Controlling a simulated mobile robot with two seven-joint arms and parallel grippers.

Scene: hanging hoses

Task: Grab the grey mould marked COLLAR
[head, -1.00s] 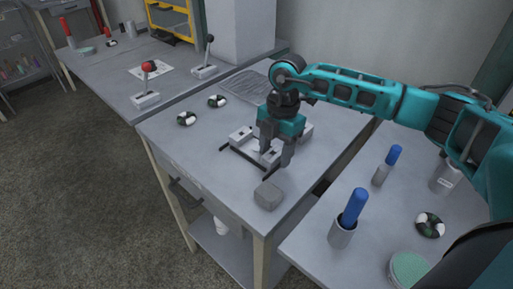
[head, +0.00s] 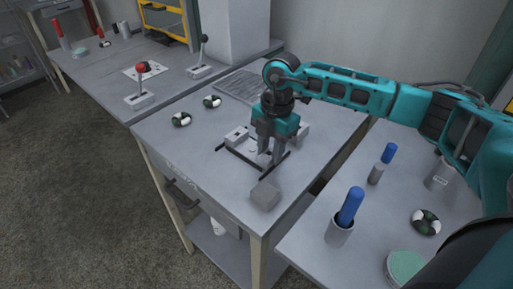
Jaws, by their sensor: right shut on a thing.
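My right gripper (head: 270,158) points down over the near part of the middle table. Its fingers are shut on a grey mould, which they and the palm largely hide. Another light grey piece (head: 238,136) shows just left of the fingers, and part of one shows to their right (head: 301,132). These pieces sit by a dark-edged frame (head: 236,160) on the table. I cannot read the COLLAR marking on any piece. My left gripper is not in view.
A grey block (head: 265,194) lies near the table's front corner, close to the gripper. Two black-and-white round pieces (head: 181,119) lie to the left. A blue-handled tool (head: 350,207) stands in a grey cup (head: 338,233) on the right table. The table's left front is clear.

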